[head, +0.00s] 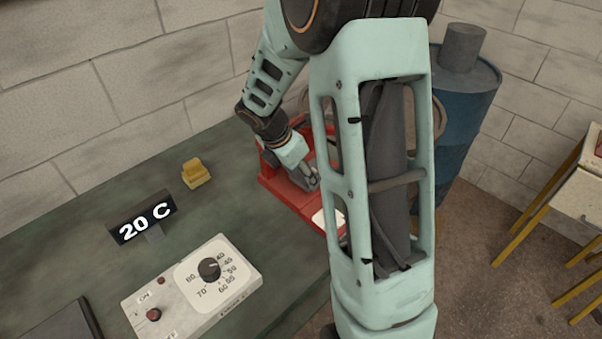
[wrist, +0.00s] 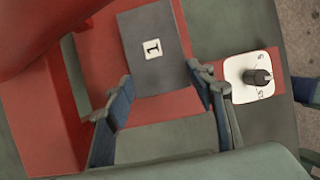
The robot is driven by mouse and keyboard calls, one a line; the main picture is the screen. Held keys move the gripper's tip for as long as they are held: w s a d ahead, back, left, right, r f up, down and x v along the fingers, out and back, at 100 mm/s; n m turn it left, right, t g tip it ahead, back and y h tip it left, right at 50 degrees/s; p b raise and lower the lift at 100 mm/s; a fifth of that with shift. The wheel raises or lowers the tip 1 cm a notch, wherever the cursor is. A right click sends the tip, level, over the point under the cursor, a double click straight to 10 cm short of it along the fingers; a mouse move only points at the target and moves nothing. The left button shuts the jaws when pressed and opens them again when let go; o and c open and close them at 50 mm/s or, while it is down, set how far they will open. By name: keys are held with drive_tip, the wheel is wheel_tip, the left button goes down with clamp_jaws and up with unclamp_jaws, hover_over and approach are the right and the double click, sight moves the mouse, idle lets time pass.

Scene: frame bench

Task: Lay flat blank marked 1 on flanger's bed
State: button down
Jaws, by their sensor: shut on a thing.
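The flat blank (wrist: 152,62) is a dark grey plate with a white label reading 1. It shows in the wrist view between the fingertips of my gripper (wrist: 163,94), which is shut on its near end. The red flanger (wrist: 158,137) lies beneath, and the blank is over its bed; I cannot tell whether it touches. In the head view my gripper (head: 312,182) is at the red flanger (head: 285,190), partly hidden behind my arm. The flanger has a white dial plate (wrist: 236,74) with a dark knob.
On the green bench (head: 120,190) stand a yellow block (head: 195,173), a display reading 20 C (head: 143,220) and a white control box (head: 190,290) with a dial. A blue drum (head: 468,95) stands behind at the right. The bench around the yellow block is clear.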

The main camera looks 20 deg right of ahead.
drive_tip(key=shift+f+b, duration=0.45)
drive_tip(key=shift+f, duration=0.3)
drive_tip(key=c, duration=0.8)
unclamp_jaws()
